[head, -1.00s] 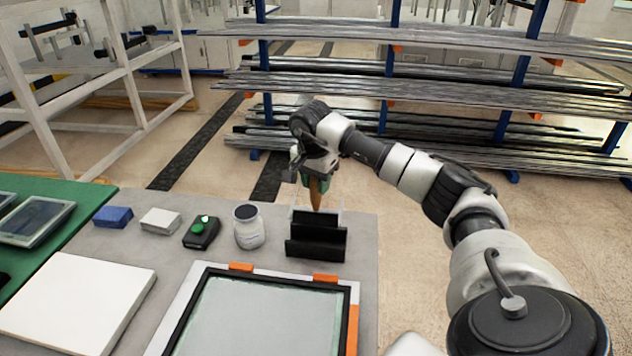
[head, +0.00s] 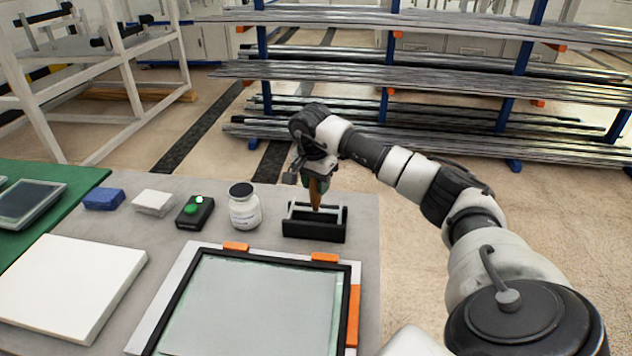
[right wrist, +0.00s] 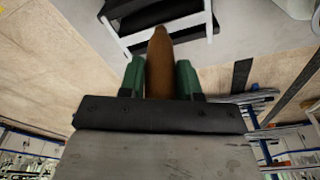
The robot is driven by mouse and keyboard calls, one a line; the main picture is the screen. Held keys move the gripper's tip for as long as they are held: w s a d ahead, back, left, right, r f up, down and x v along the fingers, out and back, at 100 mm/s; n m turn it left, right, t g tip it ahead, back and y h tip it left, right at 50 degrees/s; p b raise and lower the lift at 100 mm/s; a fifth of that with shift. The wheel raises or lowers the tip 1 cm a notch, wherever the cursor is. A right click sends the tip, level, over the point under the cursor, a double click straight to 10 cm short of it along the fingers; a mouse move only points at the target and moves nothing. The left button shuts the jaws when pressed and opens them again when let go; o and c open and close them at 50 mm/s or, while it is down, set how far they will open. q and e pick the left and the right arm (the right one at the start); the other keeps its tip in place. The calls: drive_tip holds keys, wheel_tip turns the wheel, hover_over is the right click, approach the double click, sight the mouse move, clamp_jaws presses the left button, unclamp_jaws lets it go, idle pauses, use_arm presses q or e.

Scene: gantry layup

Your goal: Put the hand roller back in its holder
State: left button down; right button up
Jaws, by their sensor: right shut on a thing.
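My right gripper (head: 314,180) is shut on the brown handle of the hand roller (head: 315,194), which points down over the table's far edge. In the right wrist view the handle (right wrist: 159,65) stands between two green fingers, with the roller's white frame and a dark roller beyond it. The black holder (head: 314,232) sits at the table's far right corner. The roller's white frame is down at the holder, between its ends. I cannot tell whether the roller rests on the holder. My left gripper is not in view.
A white labelled jar (head: 243,207) stands left of the holder. A black box with a green button (head: 195,211), a white block (head: 153,202) and a blue block (head: 104,199) lie further left. A black-framed panel (head: 255,305) lies in front.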

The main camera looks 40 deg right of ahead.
drive_tip(key=shift+f+b, duration=0.3)
drive_tip(key=shift+f, duration=0.15)
drive_tip(key=o, duration=0.9)
drive_tip(key=shift+f, duration=0.1)
